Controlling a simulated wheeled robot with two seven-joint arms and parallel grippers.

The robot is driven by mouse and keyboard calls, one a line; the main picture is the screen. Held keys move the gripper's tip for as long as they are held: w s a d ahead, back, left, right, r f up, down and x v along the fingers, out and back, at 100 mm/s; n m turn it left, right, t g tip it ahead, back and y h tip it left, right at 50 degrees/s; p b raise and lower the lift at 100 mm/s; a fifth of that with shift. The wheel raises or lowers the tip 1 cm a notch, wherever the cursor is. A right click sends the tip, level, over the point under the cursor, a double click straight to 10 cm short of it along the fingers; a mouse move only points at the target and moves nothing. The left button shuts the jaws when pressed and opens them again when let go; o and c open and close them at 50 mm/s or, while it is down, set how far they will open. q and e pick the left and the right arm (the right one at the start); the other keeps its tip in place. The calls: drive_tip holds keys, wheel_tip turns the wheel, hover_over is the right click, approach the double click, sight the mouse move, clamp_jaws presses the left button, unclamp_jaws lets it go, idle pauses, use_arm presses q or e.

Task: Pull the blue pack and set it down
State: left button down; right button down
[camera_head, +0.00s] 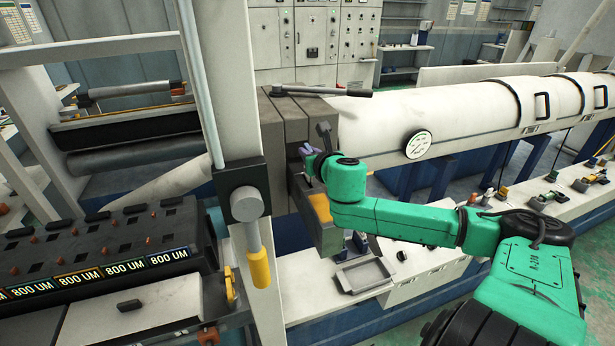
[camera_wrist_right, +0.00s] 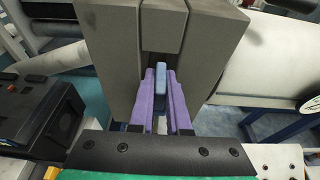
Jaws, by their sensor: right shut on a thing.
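The blue pack (camera_wrist_right: 161,79) shows in the right wrist view as a small blue block between the purple fingers of my right gripper (camera_wrist_right: 160,92). It sits at the slot between the grey blocks of the machine's die head (camera_wrist_right: 205,50). My right gripper is shut on the pack. In the head view my right gripper (camera_head: 309,153) reaches to the side of the grey die head (camera_head: 285,125), and the pack cannot be made out there. How far the pack sits inside the slot is hidden. My left gripper is not in view.
A grey metal tray (camera_head: 364,275) lies on the white ledge below the right arm. A yellow-ended lever (camera_head: 259,262) hangs in front. A black rack (camera_head: 100,250) labelled "800 UM" stands at left. The white barrel (camera_head: 455,115) runs off to the right.

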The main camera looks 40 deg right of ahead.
drive_tip(key=shift+r+p, duration=0.4)
drive_tip(key=shift+r, duration=0.1)
drive_tip(key=shift+r+p, duration=0.6)
drive_tip(key=shift+r, duration=0.45)
drive_tip(key=shift+f, duration=0.1)
